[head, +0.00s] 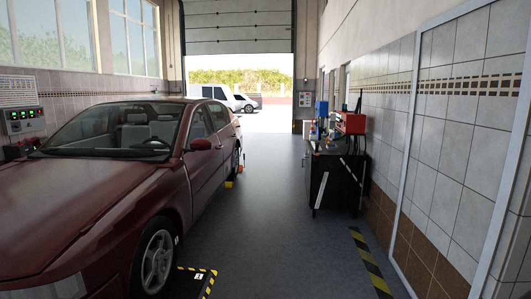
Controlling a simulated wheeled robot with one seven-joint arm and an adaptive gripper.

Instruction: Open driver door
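A dark red car (95,185) stands on the left with its front end toward me. Its near-side front door (203,168) faces the middle aisle and looks shut. A red side mirror (201,144) sticks out at the front of that door's window. The door handle is too small to make out. The front wheel (157,261) stands ahead of the door, close to me. My gripper is not in view.
A dark workbench (337,180) with tools and a red box (350,122) stands at the right wall. The grey floor (270,220) between car and bench is clear. A black-and-yellow edged platform (195,281) lies beside the front wheel. A striped strip (370,262) lies right.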

